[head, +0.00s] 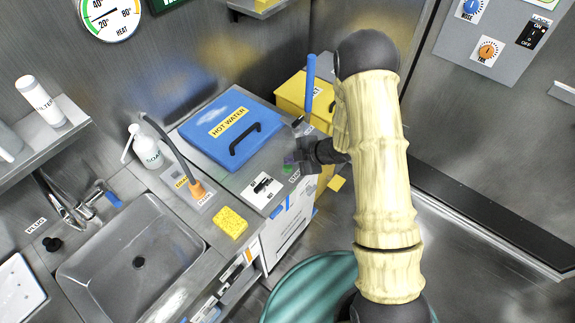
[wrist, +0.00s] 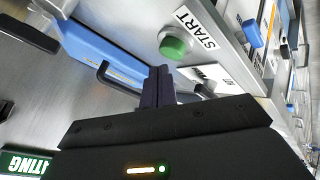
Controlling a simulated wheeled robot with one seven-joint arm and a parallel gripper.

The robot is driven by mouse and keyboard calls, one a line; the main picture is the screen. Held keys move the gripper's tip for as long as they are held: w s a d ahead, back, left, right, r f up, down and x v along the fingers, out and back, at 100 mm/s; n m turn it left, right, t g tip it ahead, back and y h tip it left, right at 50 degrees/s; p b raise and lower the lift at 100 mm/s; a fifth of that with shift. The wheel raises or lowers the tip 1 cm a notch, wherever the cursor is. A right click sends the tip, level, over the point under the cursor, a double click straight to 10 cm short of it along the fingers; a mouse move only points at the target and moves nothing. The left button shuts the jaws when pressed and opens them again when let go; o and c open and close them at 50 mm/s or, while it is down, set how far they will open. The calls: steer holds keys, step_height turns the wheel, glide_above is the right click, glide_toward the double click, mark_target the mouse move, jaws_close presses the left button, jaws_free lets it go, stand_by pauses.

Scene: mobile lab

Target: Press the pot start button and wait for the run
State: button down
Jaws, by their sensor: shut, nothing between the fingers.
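The green start button (wrist: 174,46) sits in a pale ring beside a START label (wrist: 197,27) in the wrist view. In the head view only a bit of green (head: 287,169) shows at the counter's front right, mostly hidden by my gripper (head: 291,159). In the wrist view my gripper's dark fingertips (wrist: 158,72) are shut and empty, just short of the button in the picture; I cannot tell if they touch it. The blue HOT WATER lid (head: 208,118) with a black handle lies closed left of my gripper. It also shows in the wrist view (wrist: 85,48).
A yellow bin (head: 292,92) stands behind. A partly cut-off green sign (wrist: 25,163) reads "ATING" in the wrist view. Floor at right is clear.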

mark_target(291, 168)
steer(key=shift+r+p, duration=2.05)
steer(key=shift+r, duration=0.55)
